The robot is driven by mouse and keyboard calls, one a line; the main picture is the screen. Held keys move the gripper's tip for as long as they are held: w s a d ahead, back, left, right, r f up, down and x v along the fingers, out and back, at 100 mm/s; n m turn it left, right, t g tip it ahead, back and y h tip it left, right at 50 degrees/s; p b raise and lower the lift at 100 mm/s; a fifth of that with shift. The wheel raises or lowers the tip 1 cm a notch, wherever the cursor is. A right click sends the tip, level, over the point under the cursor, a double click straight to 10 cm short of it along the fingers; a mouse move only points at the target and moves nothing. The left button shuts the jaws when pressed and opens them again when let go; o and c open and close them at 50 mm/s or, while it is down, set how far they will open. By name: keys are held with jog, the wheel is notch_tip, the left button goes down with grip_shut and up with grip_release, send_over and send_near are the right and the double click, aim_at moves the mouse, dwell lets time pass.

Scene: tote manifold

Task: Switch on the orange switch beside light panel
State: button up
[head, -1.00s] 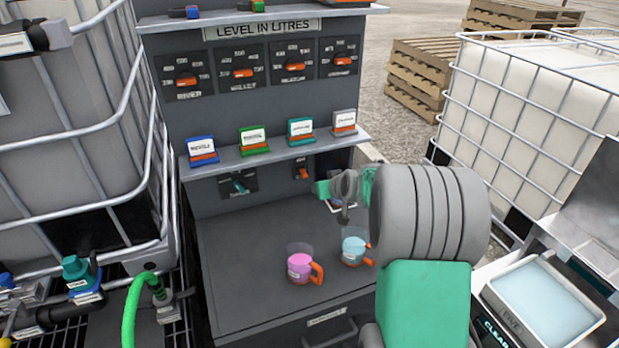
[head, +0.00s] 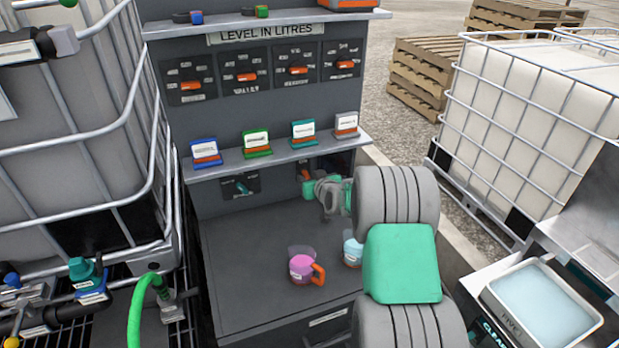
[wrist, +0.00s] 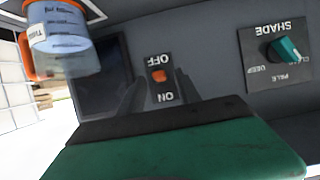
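The orange switch (wrist: 159,76) sits on a dark plate marked OFF and ON, upside down in the wrist view. I cannot tell surely which way it is set. In the head view the orange switch (head: 305,173) shows just above my gripper, under the lower shelf. A dark, unlit panel (wrist: 100,72), perhaps the light panel, is beside it in the wrist view. My gripper (wrist: 160,92) points at the switch plate, with its two dark fingers apart and nothing between them. In the head view my gripper (head: 309,188) is partly hidden by my wrist.
A SHADE dial (wrist: 286,50) is beside the switch. A jug of blue liquid (head: 352,252) stands partly behind my arm, near a jug of pink liquid (head: 301,267). The shelf (head: 280,154) with several labelled blocks overhangs the switch.

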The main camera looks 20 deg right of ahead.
grip_shut()
dwell(0.3)
